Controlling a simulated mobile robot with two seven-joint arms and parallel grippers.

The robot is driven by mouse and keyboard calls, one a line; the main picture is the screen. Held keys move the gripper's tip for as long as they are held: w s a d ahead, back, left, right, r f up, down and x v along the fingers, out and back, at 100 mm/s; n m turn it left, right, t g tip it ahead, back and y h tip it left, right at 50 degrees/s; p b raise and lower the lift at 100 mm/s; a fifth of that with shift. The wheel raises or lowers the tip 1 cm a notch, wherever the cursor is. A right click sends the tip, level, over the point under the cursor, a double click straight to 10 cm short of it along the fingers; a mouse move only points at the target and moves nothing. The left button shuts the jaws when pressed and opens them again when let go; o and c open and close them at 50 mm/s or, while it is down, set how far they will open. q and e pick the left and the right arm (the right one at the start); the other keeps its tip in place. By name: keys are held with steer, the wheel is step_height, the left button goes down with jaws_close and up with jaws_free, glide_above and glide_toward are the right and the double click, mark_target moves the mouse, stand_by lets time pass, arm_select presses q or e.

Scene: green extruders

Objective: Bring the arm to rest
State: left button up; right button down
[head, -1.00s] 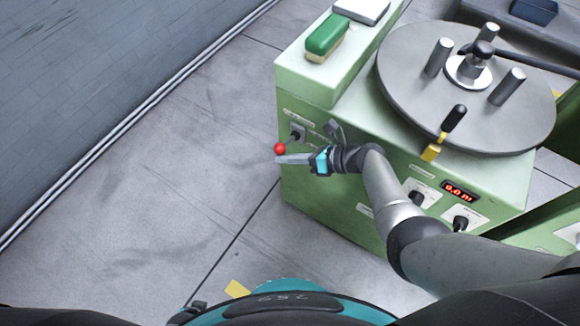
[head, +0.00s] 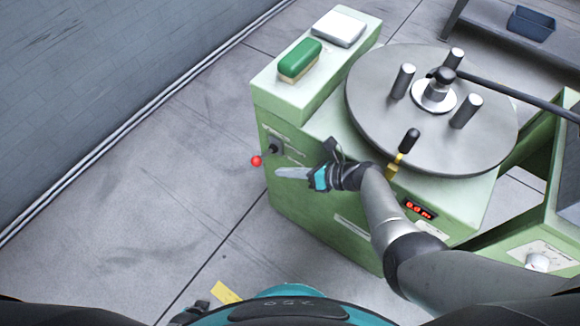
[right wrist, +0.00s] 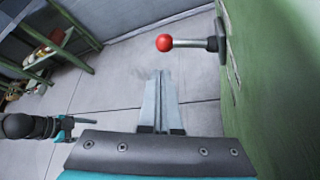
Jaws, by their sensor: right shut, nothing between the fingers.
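My right gripper (head: 278,172) is shut and empty beside the front of the green machine (head: 325,220). A lever with a red ball knob (head: 257,161) sticks out of the machine's front, just left of and above the fingertips. In the right wrist view the shut fingers (right wrist: 161,75) lie together with nothing between them. The red knob (right wrist: 164,43) shows beyond the fingertips, apart from them in the picture. What looks like my left gripper (right wrist: 66,127) shows small at the left of the wrist view; its jaws are too small to read.
A round steel turntable (head: 365,115) with upright posts tops the machine. A green-topped brush-like block (head: 301,58) and a white box (head: 339,28) sit on its raised side. A blue bin (head: 532,22) is on a bench at top right. The floor (head: 130,190) left is clear.

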arm_select(q)
steer(key=shift+d, duration=0.1)
arm_select(e)
steer(key=shift+d, duration=0.2)
arm_select(q)
steer(key=shift+a, duration=0.25)
arm_select(e)
steer(key=s+d+f+n+g+h, duration=0.2)
steer(key=s+d+f+n+h, duration=0.3)
steer(key=s+f, duration=0.4)
steer(key=s+d+f+n+g+h, duration=0.1)
steer(key=s+d+f+n+h, duration=0.1)
steer(key=s+d+f+n, duration=0.5)
arm_select(q)
steer(key=s+d+g, duration=0.1)
steer(key=s+d, duration=0.3)
steer(key=s, duration=0.1)
steer(key=shift+s+d+f, duration=0.2)
steer(key=shift+s+f, duration=0.1)
steer(key=shift+s, duration=0.05)
arm_select(e)
steer(key=s+d+f+n+h, duration=0.2)
steer(key=s+d+f+n, duration=0.1)
steer(key=s+n, duration=0.6)
steer(key=s+d+f+n+h, duration=0.3)
steer(key=s+d+f+n, duration=0.1)
steer(key=s+n, duration=0.6)
steer(key=shift+s+d, duration=0.15)
steer(key=shift+s, duration=0.85)
